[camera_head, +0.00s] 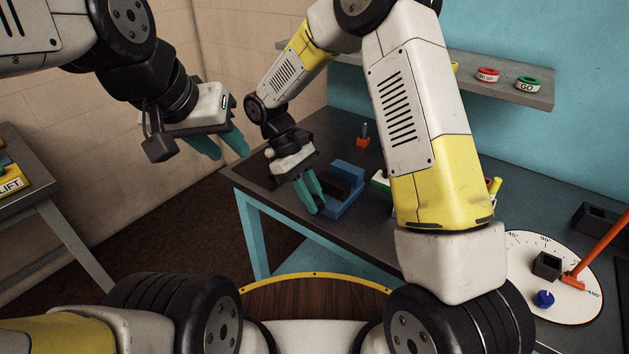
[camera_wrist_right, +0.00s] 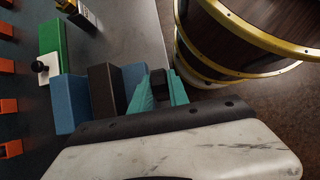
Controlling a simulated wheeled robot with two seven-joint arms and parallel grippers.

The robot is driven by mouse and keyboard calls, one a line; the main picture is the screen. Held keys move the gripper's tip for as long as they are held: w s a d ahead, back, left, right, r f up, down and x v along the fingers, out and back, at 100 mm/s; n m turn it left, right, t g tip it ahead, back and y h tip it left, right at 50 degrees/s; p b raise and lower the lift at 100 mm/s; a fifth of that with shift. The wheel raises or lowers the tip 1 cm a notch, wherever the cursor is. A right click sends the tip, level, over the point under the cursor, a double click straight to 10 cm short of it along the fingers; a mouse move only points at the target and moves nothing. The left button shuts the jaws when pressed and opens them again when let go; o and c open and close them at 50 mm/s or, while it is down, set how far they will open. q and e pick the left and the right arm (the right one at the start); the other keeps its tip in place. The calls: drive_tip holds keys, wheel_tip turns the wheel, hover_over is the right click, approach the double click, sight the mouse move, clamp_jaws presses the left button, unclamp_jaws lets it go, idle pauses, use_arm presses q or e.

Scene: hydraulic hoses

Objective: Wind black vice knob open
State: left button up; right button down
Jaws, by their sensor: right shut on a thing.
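The blue vice (camera_head: 348,196) stands near the front edge of the dark bench, with dark jaw faces. In the right wrist view the vice (camera_wrist_right: 70,105) shows two blue blocks with a dark block between them. My right gripper (camera_head: 316,205) is at the vice's near end, its teal fingers pointing down. In the right wrist view the black knob (camera_wrist_right: 158,82) sits between the fingertips of my right gripper (camera_wrist_right: 161,90), which are shut on it. My left gripper (camera_head: 224,150) is open and empty in the air, left of the bench and apart from the vice.
A green block with a white plate (camera_wrist_right: 47,70) stands beside the vice. An orange block (camera_head: 363,142) is behind it. A round white dial (camera_head: 525,290) with an orange lever (camera_head: 600,247) lies at right. A wall shelf (camera_head: 540,98) overhangs the bench. A side table (camera_head: 35,190) stands left.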

drive_tip(key=g+h, duration=0.2)
drive_tip(key=h, duration=0.1)
drive_tip(key=shift+w+a+f+g+h, duration=0.15)
drive_tip(key=shift+w+a+g+h, duration=0.1)
drive_tip(key=shift+g+h, duration=0.15)
idle(0.5)
drive_tip(key=c, duration=1.3)
unclamp_jaws()
drive_tip(key=shift+o, duration=0.2)
drive_tip(key=v, duration=0.7)
drive_tip(key=shift+w+a, duration=0.25)
drive_tip(key=shift+a, duration=0.1)
